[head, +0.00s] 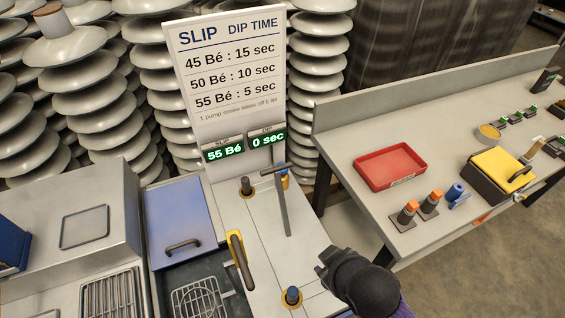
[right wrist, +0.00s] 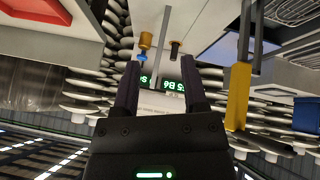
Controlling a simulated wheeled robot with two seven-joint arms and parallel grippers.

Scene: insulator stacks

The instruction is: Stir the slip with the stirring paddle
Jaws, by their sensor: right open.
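A grey T-handled rod (head: 283,205) stands on the pale counter. I cannot tell surely which of these is the paddle. A blue lid (head: 182,215) lies behind the tank opening; the slip surface is not clear. The slip display (head: 222,152) reads 55 Bé. My right gripper (right wrist: 160,88) is open and empty, apart from both handles. My left gripper is out of view.
A wire basket (head: 195,300) is at the tank. A blue-topped knob (head: 292,296) and a dark knob (head: 246,186) stand on the counter. The sign (head: 230,75) rises behind. On the right table (head: 350,135) are a red tray (head: 397,165) and a yellow-lidded box (head: 503,168).

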